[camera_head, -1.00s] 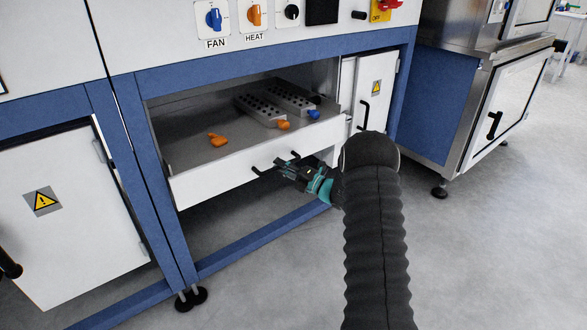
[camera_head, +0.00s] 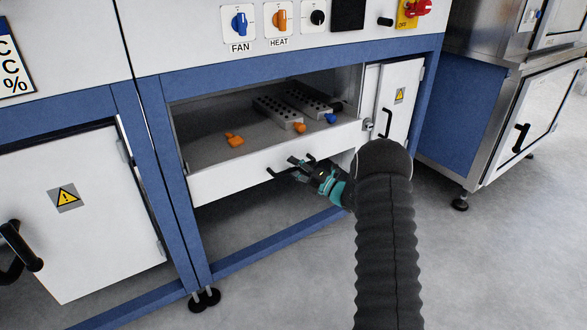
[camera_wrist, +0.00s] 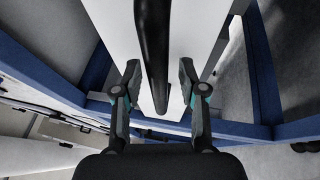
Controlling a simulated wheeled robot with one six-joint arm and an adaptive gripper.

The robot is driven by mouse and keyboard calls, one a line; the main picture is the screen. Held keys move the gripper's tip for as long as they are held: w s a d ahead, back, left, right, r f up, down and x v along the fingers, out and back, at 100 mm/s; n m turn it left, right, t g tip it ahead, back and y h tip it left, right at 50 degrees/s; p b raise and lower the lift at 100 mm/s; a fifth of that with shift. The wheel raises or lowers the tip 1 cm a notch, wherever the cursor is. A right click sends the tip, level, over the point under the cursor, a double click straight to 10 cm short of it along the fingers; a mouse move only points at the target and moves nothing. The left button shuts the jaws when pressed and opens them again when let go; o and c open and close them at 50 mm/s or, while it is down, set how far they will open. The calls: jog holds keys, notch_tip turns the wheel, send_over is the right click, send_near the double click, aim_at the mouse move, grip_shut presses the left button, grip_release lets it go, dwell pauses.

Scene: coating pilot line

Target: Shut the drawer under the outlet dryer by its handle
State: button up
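The drawer (camera_head: 232,183) is a white-fronted grey tray under the dryer's control panel, pulled out of its blue frame. Its black bar handle (camera_head: 272,173) is on the front panel, partly hidden by my gripper in the head view. My gripper (camera_head: 290,169) is at the handle, reaching in from the right. In the wrist view the handle (camera_wrist: 153,55) runs between the two fingers of my gripper (camera_wrist: 158,80). The fingers stand apart on either side, with gaps visible between them and the bar. Any contact with the drawer front cannot be told.
The drawer holds two grey perforated blocks (camera_head: 277,113), an orange piece (camera_head: 234,139) and small orange and blue parts. A white cabinet door (camera_head: 393,92) stands to its right, another (camera_head: 80,220) to the left. A steel-framed unit (camera_head: 500,120) is further right. Floor is clear in front.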

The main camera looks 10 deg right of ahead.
jog(key=shift+s+d, duration=0.25)
jog(key=shift+d, duration=0.15)
jog(key=v, duration=1.1)
jog(key=shift+s, duration=0.2)
jog(key=shift+f, duration=0.1)
